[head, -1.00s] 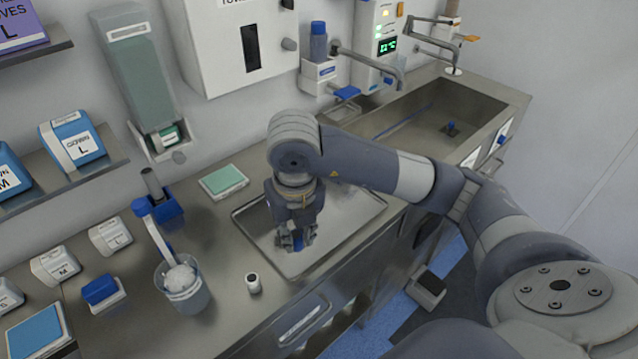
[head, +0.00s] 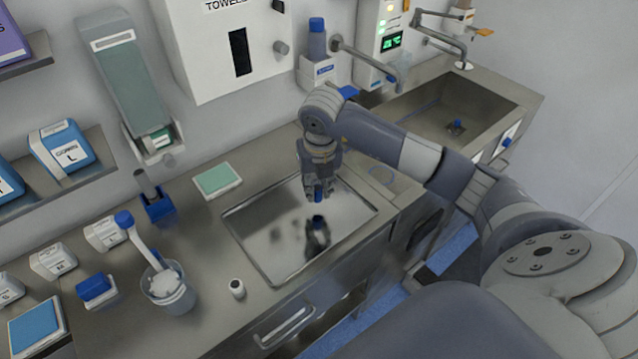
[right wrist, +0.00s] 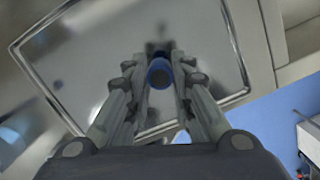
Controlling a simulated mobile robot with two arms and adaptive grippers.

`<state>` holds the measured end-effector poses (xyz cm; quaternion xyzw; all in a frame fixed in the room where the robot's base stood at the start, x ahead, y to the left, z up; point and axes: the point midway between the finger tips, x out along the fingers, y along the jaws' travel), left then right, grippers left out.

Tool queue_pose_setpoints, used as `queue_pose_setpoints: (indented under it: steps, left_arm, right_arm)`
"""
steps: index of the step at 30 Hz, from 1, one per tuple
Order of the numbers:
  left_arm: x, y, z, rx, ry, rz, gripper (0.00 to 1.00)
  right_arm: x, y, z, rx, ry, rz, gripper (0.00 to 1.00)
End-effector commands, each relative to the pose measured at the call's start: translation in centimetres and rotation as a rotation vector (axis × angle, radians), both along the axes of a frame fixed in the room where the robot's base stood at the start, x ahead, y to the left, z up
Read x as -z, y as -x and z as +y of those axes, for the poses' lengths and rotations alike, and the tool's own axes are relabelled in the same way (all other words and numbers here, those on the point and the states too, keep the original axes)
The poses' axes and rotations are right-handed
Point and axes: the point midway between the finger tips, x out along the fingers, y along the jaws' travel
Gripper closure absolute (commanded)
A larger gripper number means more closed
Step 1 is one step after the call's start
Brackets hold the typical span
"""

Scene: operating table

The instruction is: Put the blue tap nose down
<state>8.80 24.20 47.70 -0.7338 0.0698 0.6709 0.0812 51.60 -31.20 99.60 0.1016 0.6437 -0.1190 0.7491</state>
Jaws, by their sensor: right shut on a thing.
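My right gripper (head: 319,196) is above the shiny steel tray (head: 262,262), toward its back right. It is shut on a small blue piece, the blue tap nose, which shows between the fingertips in the right wrist view (right wrist: 159,73). In the head view only a bit of blue shows among the fingers. The tap nose is clear of the tray, and a dark reflection of the gripper lies in the tray below it. My left gripper is not in view.
A green pad (head: 217,181) lies behind the tray. A small white vial (head: 237,288) and a cup with a brush (head: 170,297) stand left of it. The tray surface is bare.

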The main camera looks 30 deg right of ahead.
Motion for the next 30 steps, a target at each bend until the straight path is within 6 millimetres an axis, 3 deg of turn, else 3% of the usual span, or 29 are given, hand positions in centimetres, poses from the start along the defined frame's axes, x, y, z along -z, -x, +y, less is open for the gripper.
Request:
queue_pose_setpoints:
  steps: [7,14,26,27,29,30]
  left_arm:
    - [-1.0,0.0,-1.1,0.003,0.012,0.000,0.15]
    - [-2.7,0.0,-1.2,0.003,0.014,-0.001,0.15]
    - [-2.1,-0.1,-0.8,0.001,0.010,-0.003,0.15]
    - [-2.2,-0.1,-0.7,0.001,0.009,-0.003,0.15]
    - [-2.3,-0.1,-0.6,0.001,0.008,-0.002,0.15]
    - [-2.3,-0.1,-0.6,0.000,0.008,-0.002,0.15]
  right_arm:
    - [0.4,-1.3,-1.5,-0.001,-0.002,0.000,0.97]
    - [3.2,-1.3,-1.4,-0.001,-0.002,0.001,0.97]
    - [4.2,-1.3,-1.5,-0.001,0.000,-0.001,0.97]
    - [4.1,-1.3,-1.5,-0.001,0.000,-0.001,0.74]
    - [4.0,-1.3,-1.5,-0.001,0.000,-0.001,0.60]
    - [4.0,-1.3,-1.5,-0.001,0.000,-0.001,0.58]
